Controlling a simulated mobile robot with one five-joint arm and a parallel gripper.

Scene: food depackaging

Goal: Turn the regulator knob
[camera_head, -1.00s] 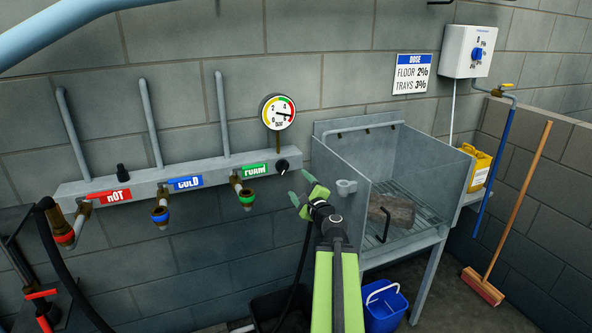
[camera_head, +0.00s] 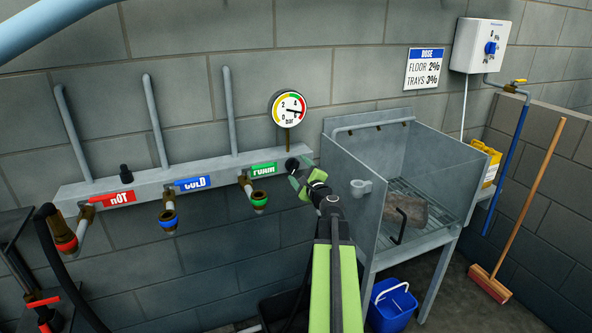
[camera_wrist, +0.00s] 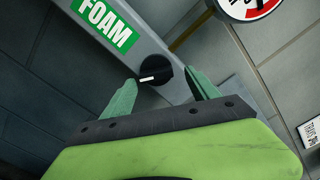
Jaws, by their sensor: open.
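The regulator knob (camera_wrist: 154,71) is a round black knob with a white pointer mark, on the grey manifold bar (camera_wrist: 145,42) beside the green FOAM label (camera_wrist: 105,27). My gripper (camera_wrist: 162,95) is open, with one green finger on each side of the knob in the wrist view. I cannot tell whether the fingers touch it. In the head view the knob (camera_head: 292,164) shows just above my gripper (camera_head: 300,172), partly covered by the fingers. The pressure gauge (camera_head: 288,107) stands above the knob, its needle pointing to the right.
A metal sink (camera_head: 347,235) stands to the right of the bar. Red HOT (camera_head: 119,198) and blue COLD (camera_head: 193,184) labels are to the left, above outlets. A blue bucket (camera_head: 391,305) is on the floor below the sink. A broom (camera_head: 527,200) leans at the right.

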